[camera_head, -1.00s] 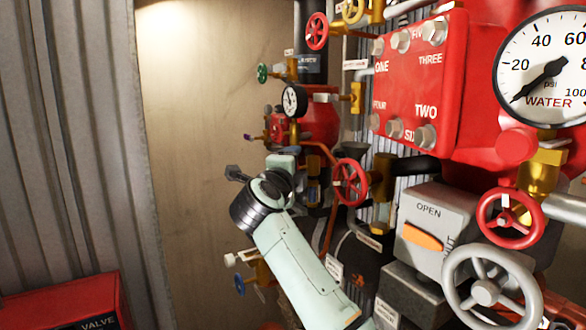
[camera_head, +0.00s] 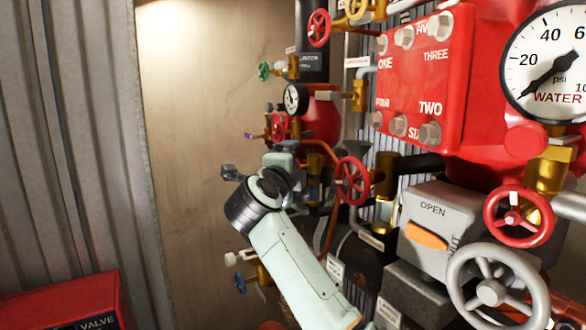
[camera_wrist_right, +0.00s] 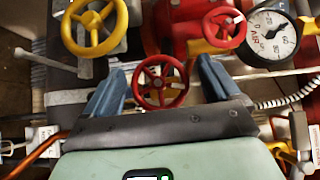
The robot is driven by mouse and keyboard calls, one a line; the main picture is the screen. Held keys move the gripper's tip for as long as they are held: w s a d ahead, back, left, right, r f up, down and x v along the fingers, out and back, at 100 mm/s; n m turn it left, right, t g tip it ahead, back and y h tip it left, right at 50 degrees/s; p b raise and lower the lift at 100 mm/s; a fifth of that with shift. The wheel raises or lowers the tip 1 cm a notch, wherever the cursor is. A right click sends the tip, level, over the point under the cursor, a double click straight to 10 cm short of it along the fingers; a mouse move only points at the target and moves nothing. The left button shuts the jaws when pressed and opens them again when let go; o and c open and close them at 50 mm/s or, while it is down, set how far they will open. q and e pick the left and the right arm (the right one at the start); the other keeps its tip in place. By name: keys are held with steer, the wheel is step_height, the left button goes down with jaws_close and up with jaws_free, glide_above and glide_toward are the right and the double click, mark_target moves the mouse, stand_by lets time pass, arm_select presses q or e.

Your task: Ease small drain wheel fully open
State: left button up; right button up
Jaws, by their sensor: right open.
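In the right wrist view a small red spoked wheel (camera_wrist_right: 160,82) sits between the two blue fingers of my right gripper (camera_wrist_right: 160,88). The fingers are open, one on each side of the wheel. I cannot tell whether they touch it. No label marks this wheel, so I cannot tell for sure that it is the drain wheel. In the head view my right arm reaches in from below to the pipework. Its gripper (camera_head: 278,160) is small and partly hidden by the wrist there. My left gripper is not in view.
A yellow wheel (camera_wrist_right: 95,28), another red wheel (camera_wrist_right: 225,27) and an AIR gauge (camera_wrist_right: 270,40) stand close to the fingers. In the head view a red wheel (camera_head: 352,180), a grey wheel (camera_head: 492,290) and a red box (camera_head: 425,75) crowd the right. The beige wall (camera_head: 200,110) is bare.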

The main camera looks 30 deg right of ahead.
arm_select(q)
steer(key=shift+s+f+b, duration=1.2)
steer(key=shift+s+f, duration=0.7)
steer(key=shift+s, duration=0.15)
arm_select(e)
steer(key=v, duration=1.2)
steer(key=shift+f, duration=0.15)
